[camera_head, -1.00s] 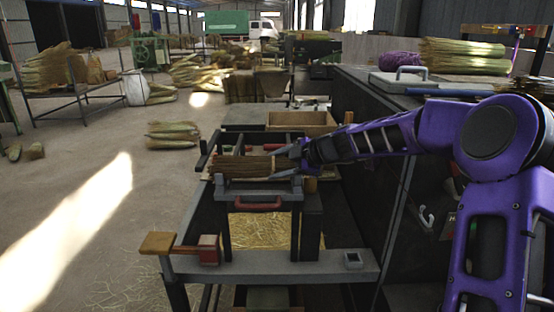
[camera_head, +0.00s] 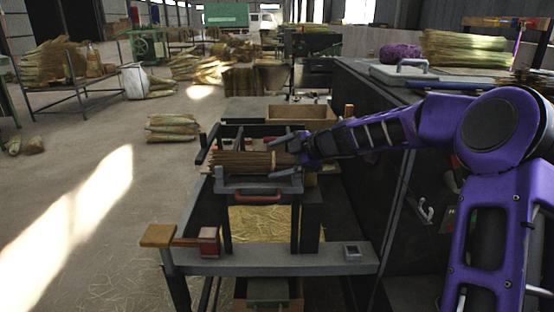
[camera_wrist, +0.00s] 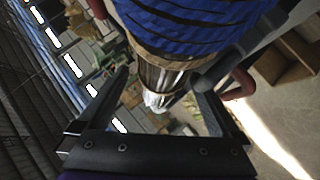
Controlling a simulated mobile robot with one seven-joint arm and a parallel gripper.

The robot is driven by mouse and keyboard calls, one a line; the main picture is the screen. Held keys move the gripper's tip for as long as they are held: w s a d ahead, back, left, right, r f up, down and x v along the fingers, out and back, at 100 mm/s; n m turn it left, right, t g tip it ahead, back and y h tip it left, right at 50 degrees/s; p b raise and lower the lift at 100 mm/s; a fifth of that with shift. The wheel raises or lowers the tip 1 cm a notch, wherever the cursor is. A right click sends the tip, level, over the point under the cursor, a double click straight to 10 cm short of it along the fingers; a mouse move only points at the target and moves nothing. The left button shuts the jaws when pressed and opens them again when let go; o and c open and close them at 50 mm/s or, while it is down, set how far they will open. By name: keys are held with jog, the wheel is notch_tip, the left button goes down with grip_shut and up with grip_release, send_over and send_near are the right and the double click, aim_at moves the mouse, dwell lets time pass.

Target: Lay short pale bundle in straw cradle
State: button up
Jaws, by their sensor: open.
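A straw bundle (camera_head: 245,162) lies level across the dark metal cradle frame (camera_head: 262,183) in the head view, its right end close to my gripper. My gripper (camera_head: 299,158) is open at that right end, and its fingers appear apart from the bundle. In the wrist view the open fingers (camera_wrist: 163,85) spread on either side of a shaft with a pale tip (camera_wrist: 155,101). A ribbed blue thing (camera_wrist: 205,28) fills the top of the wrist view. I cannot tell whether the shaft is part of the bundle.
A grey bench beam (camera_head: 275,262) with a red block (camera_head: 209,241) crosses the front. A wooden tray (camera_head: 300,113) stands behind the cradle. A dark cabinet (camera_head: 370,170) borders the right. Loose straw bundles (camera_head: 172,127) lie on the floor at left, where much floor is open.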

jog(key=v, duration=1.7)
jog(key=shift+r, duration=0.2)
jog(key=shift+d, duration=0.15)
